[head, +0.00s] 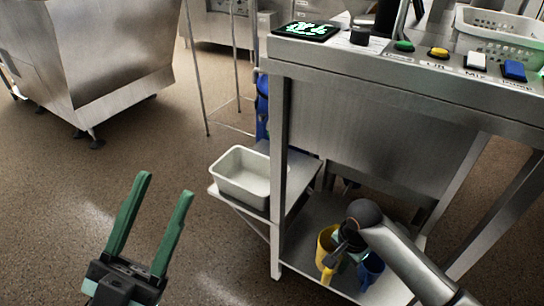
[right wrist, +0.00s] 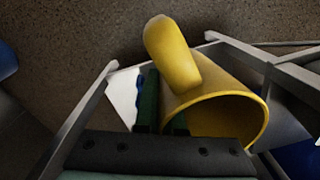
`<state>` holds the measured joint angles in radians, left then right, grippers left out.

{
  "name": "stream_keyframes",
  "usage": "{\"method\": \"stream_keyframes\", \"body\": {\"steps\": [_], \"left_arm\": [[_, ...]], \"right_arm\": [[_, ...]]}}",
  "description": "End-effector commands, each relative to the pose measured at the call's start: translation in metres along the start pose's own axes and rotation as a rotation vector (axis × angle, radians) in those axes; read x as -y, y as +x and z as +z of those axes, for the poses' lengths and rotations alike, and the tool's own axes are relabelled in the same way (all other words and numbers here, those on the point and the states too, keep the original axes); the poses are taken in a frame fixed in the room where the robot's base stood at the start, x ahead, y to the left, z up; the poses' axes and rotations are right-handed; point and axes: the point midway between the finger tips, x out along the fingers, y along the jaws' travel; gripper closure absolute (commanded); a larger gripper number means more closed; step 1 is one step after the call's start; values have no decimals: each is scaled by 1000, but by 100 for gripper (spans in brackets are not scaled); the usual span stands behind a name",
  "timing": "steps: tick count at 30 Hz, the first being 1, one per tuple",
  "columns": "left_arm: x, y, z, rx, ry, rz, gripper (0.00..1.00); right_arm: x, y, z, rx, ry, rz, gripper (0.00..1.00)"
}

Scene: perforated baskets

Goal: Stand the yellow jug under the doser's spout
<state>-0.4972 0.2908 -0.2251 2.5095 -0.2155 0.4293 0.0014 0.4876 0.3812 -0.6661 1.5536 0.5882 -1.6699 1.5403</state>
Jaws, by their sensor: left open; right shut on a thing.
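The yellow jug (head: 325,245) is low at the machine's lower shelf in the head view, partly hidden by my right gripper (head: 345,243). In the right wrist view the yellow jug (right wrist: 222,108) fills the middle, its open mouth towards the camera and its rounded handle (right wrist: 172,55) towards the top. My right gripper (right wrist: 165,105) is shut on the jug; the exact contact is partly hidden. My left gripper (head: 166,184) is open and empty above the floor. I cannot make out the doser's spout.
A steel machine has a panel with coloured buttons (head: 438,53) and a dark display (head: 307,30). A blue jug (head: 371,267) stands right beside the yellow one. A white tub (head: 243,175) sits on a side shelf. Steel legs (head: 279,180) frame the lower shelf. Open floor lies left.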

Motion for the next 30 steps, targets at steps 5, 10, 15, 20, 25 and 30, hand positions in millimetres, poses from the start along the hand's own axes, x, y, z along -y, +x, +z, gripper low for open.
{"method": "stream_keyframes", "body": {"steps": [5,10,15,20,25,30], "left_arm": [[0,0,0,0,0,0,50],[0,0,0,0,0,0,50],[0,0,0,0,0,0,50],[4,7,1,32,-7,-3,50],[11,14,26,185,-43,-17,50],[16,14,55,374,-89,-32,50]], "right_arm": [[19,-77,-8,1,-276,-6,100],[12,-144,-8,15,-556,-1,100],[-9,-197,-9,31,-792,0,100],[-28,-238,-7,49,-939,1,100],[-28,-266,-4,50,-932,1,100],[-29,-300,-2,51,-931,0,100]]}}
